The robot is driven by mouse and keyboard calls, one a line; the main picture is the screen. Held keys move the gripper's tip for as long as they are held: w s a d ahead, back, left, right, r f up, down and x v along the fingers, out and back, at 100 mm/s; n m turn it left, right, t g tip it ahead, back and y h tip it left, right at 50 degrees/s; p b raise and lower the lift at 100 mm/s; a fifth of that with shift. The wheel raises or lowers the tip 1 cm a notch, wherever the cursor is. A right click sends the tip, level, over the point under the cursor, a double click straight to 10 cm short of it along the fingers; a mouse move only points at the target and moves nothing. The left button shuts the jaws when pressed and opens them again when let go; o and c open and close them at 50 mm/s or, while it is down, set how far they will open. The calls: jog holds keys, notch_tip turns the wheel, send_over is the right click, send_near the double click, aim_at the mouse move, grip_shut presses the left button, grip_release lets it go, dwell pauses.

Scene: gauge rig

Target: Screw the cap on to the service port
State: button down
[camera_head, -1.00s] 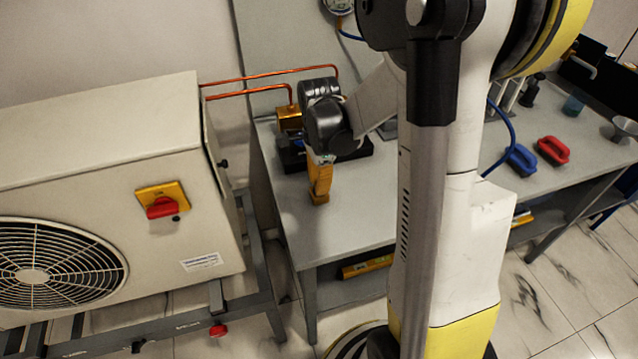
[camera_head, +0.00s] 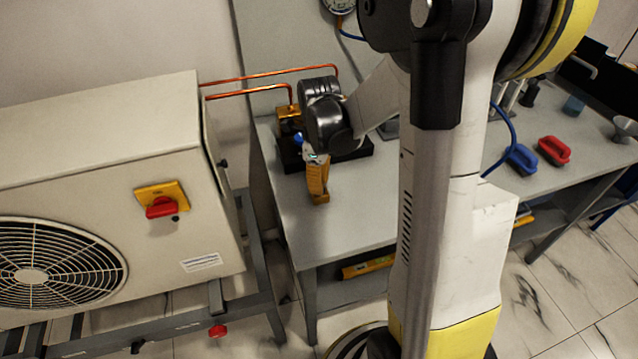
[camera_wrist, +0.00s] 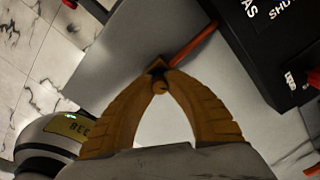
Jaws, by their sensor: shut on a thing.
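My gripper (camera_head: 320,198) points down above the grey bench, in front of the black base, with its orange fingers close together. In the wrist view, its fingertips (camera_wrist: 160,70) meet around a small brass-coloured piece (camera_wrist: 160,85), probably the cap, mostly hidden by the fingers. A brass block (camera_head: 289,113) on the black base (camera_head: 290,158) joins a copper pipe; my wrist covers part of both. A blue part (camera_head: 298,138) shows beside my wrist. I cannot make out the service port for certain.
The black base, with white lettering (camera_wrist: 265,12), lies close at the right in the wrist view. A red rod (camera_wrist: 192,43) runs behind the fingertips. The beige outdoor unit (camera_head: 110,150) stands left of the bench (camera_head: 345,220). Bare bench top lies in front of the gripper.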

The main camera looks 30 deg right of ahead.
jog(key=c, duration=1.6)
grip_release()
jog(key=o, duration=0.6)
jog(key=shift+r, duration=0.1)
notch_tip(320, 180, up, 12)
jog(key=shift+f, duration=0.1)
